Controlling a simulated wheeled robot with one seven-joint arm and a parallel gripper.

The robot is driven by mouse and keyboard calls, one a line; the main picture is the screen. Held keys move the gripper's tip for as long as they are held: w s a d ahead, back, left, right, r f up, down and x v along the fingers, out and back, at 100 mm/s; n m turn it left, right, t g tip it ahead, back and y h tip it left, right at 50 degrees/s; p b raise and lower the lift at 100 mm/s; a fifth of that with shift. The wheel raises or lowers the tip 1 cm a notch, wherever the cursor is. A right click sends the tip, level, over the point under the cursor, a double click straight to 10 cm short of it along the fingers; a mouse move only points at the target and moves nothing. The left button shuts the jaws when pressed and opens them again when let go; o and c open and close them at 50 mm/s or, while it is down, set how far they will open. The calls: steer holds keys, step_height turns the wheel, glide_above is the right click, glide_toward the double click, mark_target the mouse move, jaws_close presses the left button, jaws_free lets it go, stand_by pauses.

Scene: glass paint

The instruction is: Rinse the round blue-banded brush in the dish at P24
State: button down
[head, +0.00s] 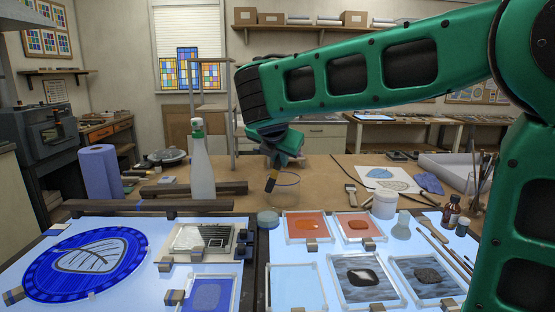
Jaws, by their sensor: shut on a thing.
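My gripper (277,162) is shut on a brush (272,181) and points down near the middle of the picture. The brush hangs slightly tilted, with a yellowish part and a dark part showing. Its handle and any blue band are hidden or too small to tell. A clear glass dish (284,203) stands on the brown table just behind the light panels. The brush's lower end overlaps the dish's rim in the picture; I cannot tell whether it is inside or in front. No P24 label is readable.
A white spray bottle (203,168) stands left of the dish, beside dark bars (193,188). A small teal jar (268,219) is close in front of the dish. A white tub (384,205) and a jar of brushes (478,185) stand to the right. Framed glass samples (305,226) fill the front.

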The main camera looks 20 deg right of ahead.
mark_target(274, 184)
steer(key=shift+d+f, duration=0.1)
steer(key=shift+f, duration=1.35)
steer(key=shift+s+a+f, duration=0.1)
steer(key=shift+a+f, duration=0.15)
steer(key=shift+f, duration=0.6)
steer(key=shift+s+a+f, duration=0.1)
steer(key=shift+a+f, duration=0.15)
steer(key=shift+f, duration=0.65)
steer(key=shift+a+f, duration=0.25)
steer(key=shift+f, duration=0.6)
steer(key=shift+s, duration=0.1)
steer(key=shift+w+a, duration=0.1)
steer(key=shift+w, duration=0.35)
steer(key=shift+s, duration=0.1)
